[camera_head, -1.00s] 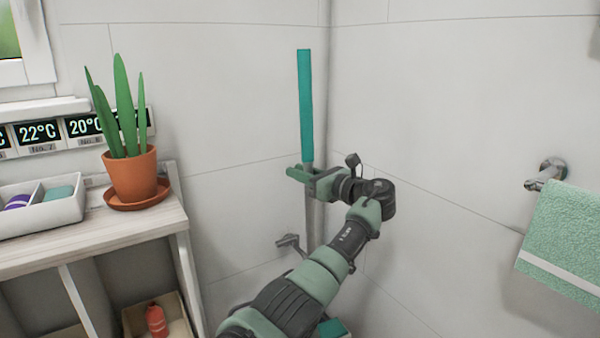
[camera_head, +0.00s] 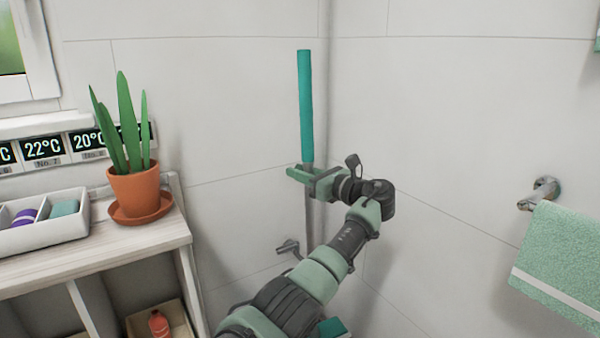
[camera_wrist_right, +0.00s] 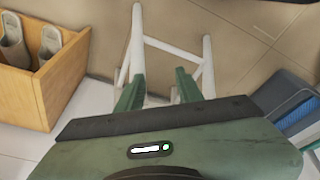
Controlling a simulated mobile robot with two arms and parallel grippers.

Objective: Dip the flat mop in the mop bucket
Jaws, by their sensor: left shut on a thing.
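The flat mop's upright handle, with a teal grip (camera_head: 305,105) on top and a grey pole below, stands in front of the wall corner in the head view. My left gripper (camera_head: 305,175) is shut around the pole just under the teal grip. The mop head is hidden or out of view. A small teal piece (camera_head: 333,327) shows behind my left arm at the bottom edge; I cannot tell what it is. No mop bucket can be made out for certain. My right gripper (camera_wrist_right: 158,88) shows in the right wrist view, fingers apart and empty.
A wooden shelf unit (camera_head: 100,260) with a potted plant (camera_head: 135,190) stands at left. A green towel (camera_head: 562,258) hangs at right. The wrist view shows a wooden box with slippers (camera_wrist_right: 35,95), a white frame (camera_wrist_right: 170,45) beyond the fingers and a blue-grey object (camera_wrist_right: 290,100).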

